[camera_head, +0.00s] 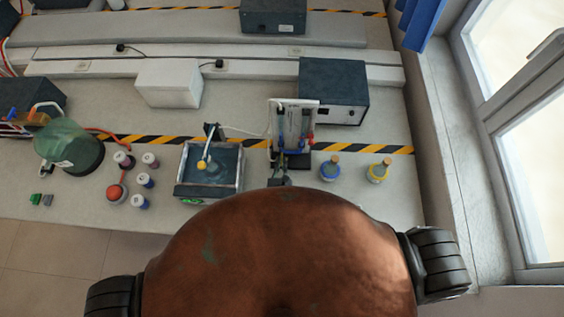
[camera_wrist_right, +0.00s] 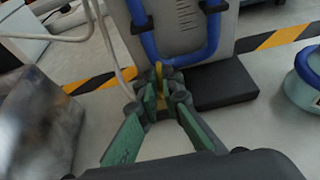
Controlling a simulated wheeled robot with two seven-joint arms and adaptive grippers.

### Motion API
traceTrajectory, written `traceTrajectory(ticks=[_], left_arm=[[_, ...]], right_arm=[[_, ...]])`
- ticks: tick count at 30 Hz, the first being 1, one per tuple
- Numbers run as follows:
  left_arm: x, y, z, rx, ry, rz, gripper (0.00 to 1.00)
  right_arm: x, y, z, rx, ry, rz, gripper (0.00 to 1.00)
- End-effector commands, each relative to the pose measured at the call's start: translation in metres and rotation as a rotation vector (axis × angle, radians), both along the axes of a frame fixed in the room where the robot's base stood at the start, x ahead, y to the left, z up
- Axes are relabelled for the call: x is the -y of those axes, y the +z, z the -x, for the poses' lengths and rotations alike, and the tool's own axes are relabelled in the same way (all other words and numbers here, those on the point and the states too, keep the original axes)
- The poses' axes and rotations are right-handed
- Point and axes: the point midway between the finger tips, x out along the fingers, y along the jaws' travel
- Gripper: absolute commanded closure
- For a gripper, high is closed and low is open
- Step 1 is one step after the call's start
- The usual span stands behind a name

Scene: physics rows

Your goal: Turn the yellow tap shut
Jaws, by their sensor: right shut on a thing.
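The glass-tube apparatus (camera_head: 296,122) with blue tubing stands on a white backboard at the middle of the bench. In the right wrist view its blue U-shaped tube (camera_wrist_right: 211,40) hangs on the grey board. The yellow tap (camera_wrist_right: 158,75) shows as a small yellow piece at the foot of the tube. My right gripper (camera_wrist_right: 160,98) has its green-padded fingertips closed around it. The fingers hide most of the tap, and I cannot tell how far it is turned. In the head view my right gripper (camera_head: 280,170) shows small and dark in front of the apparatus. My left gripper is not in view.
A metal basin (camera_head: 182,187) with a hose stands close on the left. A dark box (camera_head: 336,88) is behind. Several small bottles and a green vessel (camera_head: 66,146) are farther left.

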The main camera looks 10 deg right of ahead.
Motion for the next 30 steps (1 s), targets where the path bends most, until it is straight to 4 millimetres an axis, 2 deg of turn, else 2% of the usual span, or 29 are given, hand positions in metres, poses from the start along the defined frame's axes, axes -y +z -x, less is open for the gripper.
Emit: traceTrajectory(ticks=[14,15,18,26,30], left_arm=[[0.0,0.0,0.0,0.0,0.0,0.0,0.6],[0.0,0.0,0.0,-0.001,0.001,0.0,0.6],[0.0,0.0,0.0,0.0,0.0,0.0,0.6],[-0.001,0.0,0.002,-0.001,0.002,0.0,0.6],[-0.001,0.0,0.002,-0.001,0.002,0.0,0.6]], right_arm=[[-0.001,0.0,0.0,-0.001,-0.015,-0.002,1.0],[-0.001,0.0,0.0,-0.001,-0.015,-0.002,0.92],[0.0,0.0,0.0,-0.001,-0.015,-0.002,0.86],[-0.001,0.0,0.001,-0.001,-0.014,-0.001,0.86],[-0.003,0.004,0.012,-0.001,-0.015,-0.003,0.86]])
